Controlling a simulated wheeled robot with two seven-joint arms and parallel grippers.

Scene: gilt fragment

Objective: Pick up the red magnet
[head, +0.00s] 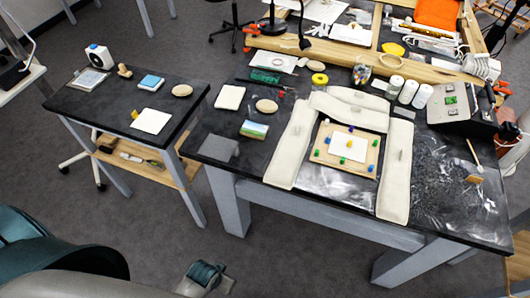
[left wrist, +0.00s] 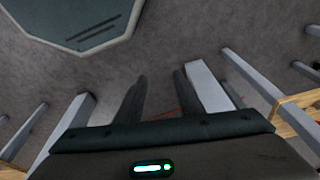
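Several small coloured magnets sit on a wooden board (head: 318,157) around and on a white sheet (head: 346,152) on the large black table. My right gripper is in neither view.
Cream padded strips (head: 396,170) border the board on the left, far and right sides. White rolls (head: 422,96) and a grey box (head: 450,103) stand beyond to the right. A smaller black table (head: 110,108) stands at left, with floor in front.

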